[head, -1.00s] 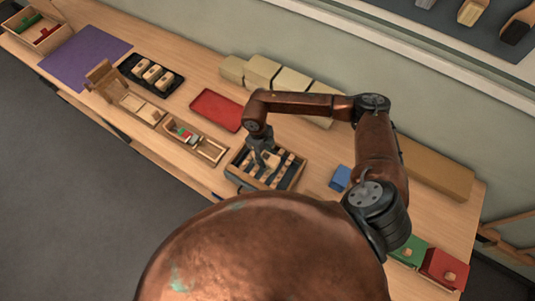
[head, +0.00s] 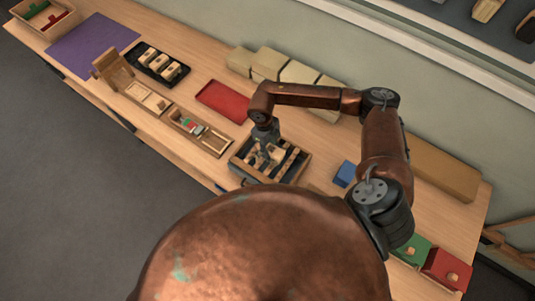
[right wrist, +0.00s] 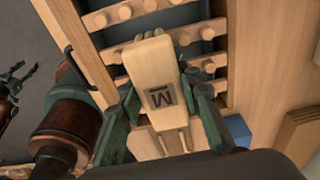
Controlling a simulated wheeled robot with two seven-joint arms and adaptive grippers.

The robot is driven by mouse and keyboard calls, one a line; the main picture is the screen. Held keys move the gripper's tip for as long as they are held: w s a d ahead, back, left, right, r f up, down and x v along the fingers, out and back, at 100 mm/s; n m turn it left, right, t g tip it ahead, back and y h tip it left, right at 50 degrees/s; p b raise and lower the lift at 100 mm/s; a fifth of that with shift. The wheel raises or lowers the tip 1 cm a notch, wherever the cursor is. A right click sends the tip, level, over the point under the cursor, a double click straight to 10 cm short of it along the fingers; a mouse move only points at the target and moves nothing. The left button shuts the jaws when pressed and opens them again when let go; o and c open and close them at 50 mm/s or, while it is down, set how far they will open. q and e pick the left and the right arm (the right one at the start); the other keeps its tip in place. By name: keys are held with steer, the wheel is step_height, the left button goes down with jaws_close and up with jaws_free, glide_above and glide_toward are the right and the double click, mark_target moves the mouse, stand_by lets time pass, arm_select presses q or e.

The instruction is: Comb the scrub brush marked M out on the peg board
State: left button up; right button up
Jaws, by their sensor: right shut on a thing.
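The scrub brush marked M (right wrist: 150,62) is a pale wooden block with a dark square bearing the M. My right gripper (right wrist: 163,92) is shut on it, with one green finger on each side. In the head view my right gripper (head: 266,156) is over the peg board (head: 239,173), a wooden frame with dark channels and rows of pegs.
A red tray (head: 222,101), a wooden tray with small coloured pieces (head: 212,143) and a black tray of brushes (head: 178,76) lie left of the board. A blue block (head: 344,174) stands to its right. Beige blocks (head: 270,64) line the back wall.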

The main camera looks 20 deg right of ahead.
steer(key=shift+w+d+b, duration=0.8)
steer(key=shift+w+d, duration=0.5)
steer(key=shift+d, duration=0.85)
steer(key=shift+s+a+f+b, duration=0.1)
steer(key=shift+s+a, duration=0.35)
steer(key=shift+a, duration=0.2)
steer(key=shift+s+a+b, duration=0.15)
steer(key=shift+s+a, duration=0.25)
steer(key=shift+a, duration=0.3)
steer(key=shift+s+a+f+b, duration=0.1)
steer(key=shift+s+a, duration=0.35)
steer(key=shift+a, duration=0.2)
steer(key=shift+w+d+b, duration=0.75)
steer(key=shift+w+d, duration=0.55)
steer(key=shift+d, duration=0.7)
steer(key=s+a, duration=0.4)
steer(key=a, duration=0.3)
steer(key=shift+d, duration=0.1)
steer(key=shift+w+d+b, duration=0.15)
steer(key=shift+w+d, duration=0.2)
steer(key=shift+d, duration=0.35)
steer(key=shift+w+d+b, duration=0.15)
steer(key=shift+w+d, duration=0.2)
steer(key=shift+d, duration=0.3)
steer(key=w+d+r+p, duration=0.2)
steer(key=d+r, duration=0.2)
steer(key=r, duration=0.2)
steer(key=shift+w+r, duration=0.3)
steer(key=shift+r, duration=0.05)
